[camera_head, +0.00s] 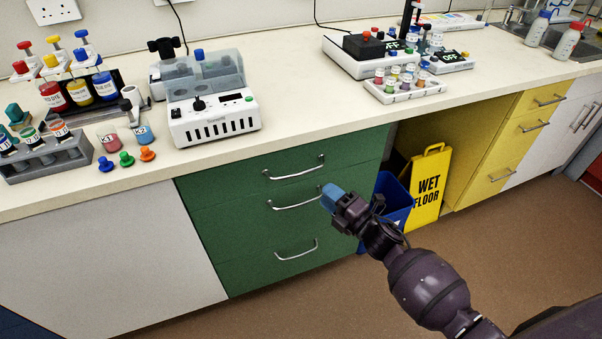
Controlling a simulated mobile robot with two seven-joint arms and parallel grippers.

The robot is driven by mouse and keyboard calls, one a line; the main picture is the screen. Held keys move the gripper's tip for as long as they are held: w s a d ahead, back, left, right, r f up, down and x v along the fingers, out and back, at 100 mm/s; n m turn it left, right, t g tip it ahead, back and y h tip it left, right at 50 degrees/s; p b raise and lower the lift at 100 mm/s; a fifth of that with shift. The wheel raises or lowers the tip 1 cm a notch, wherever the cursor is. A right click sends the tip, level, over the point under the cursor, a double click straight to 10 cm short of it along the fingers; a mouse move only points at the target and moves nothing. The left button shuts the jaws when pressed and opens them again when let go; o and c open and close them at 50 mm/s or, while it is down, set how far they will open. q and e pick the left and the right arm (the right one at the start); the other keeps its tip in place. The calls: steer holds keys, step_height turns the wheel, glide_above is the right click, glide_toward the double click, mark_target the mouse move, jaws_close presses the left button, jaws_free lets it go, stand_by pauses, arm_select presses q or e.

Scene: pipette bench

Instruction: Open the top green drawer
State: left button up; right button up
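The green drawer unit (225,225) stands under the bench, with drawers stacked one above another. The top green drawer (235,182) looks closed, flush with the front, and its silver bar handle (293,173) is bare. The middle drawer's handle (295,204) and the bottom drawer's handle (297,252) lie below it. My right gripper (332,194) has blue fingertips and is in front of the unit's right side, by the right end of the middle handle in the picture. It appears below and right of the top handle. Whether its fingers are apart cannot be told. My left gripper is out of view.
A blue bin (397,203) and a yellow wet-floor sign (430,188) stand in the recess right of the drawers. Yellow drawers (510,135) are farther right. The benchtop above holds a white device (214,122) and several bottles. Open floor lies in front.

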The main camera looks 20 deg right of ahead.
mark_target(302, 172)
steer(key=b+x, duration=0.1)
steer(key=x, duration=0.9)
jaws_close()
